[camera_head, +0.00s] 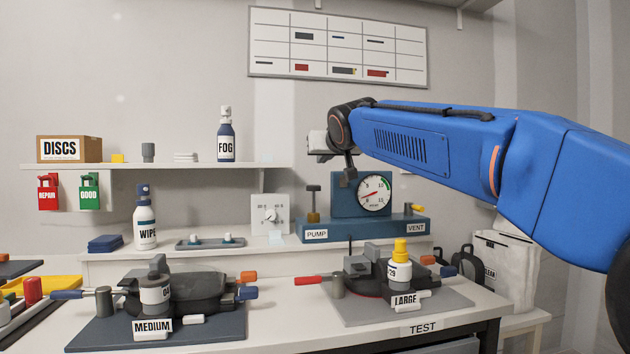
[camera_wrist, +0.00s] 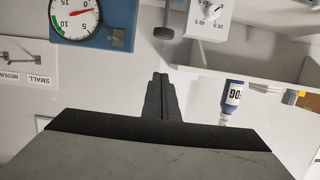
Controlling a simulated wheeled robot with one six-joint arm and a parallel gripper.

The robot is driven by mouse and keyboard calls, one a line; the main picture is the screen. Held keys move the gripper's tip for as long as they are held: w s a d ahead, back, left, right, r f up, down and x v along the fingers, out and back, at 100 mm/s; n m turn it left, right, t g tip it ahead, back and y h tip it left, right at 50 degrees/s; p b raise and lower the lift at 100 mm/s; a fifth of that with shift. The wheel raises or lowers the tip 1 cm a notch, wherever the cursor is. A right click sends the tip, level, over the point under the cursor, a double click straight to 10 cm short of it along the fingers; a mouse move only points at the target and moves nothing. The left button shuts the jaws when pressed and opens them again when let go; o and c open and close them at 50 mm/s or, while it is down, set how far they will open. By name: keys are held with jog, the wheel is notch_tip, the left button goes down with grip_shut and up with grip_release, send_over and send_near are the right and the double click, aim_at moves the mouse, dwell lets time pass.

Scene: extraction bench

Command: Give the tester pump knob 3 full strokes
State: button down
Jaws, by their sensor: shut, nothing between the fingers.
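The tester (camera_head: 345,228) is a blue box with a round gauge (camera_head: 374,194) on its upright panel; the gauge also shows in the wrist view (camera_wrist: 76,14). The pump knob (camera_head: 314,188) is a dark cap on a thin stem above a brass collar, behind the PUMP label (camera_head: 316,234). It stands raised above the base. The wrist view shows the dark knob (camera_wrist: 163,33) upside down, beyond my fingertips and apart from them. My gripper (camera_head: 348,178) is shut and empty, above and to the right of the knob in the head view. Its closed fingers (camera_wrist: 160,80) point towards the wall.
A white dial box (camera_head: 270,214) stands left of the tester. A brass vent valve (camera_head: 414,208) is at its right end. Below, on the bench, are the LARGE (camera_head: 399,270) and MEDIUM (camera_head: 155,290) extraction fixtures. A FOG bottle (camera_head: 226,138) stands on the upper shelf.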

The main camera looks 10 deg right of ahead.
send_over(314, 199)
jog(key=f+v, duration=0.1)
jog(key=v, duration=0.1)
notch_tip(314, 199, down, 5)
jog(key=shift+s+f, duration=0.15)
jog(key=shift+f, duration=0.35)
jog(key=shift+f, duration=2.95)
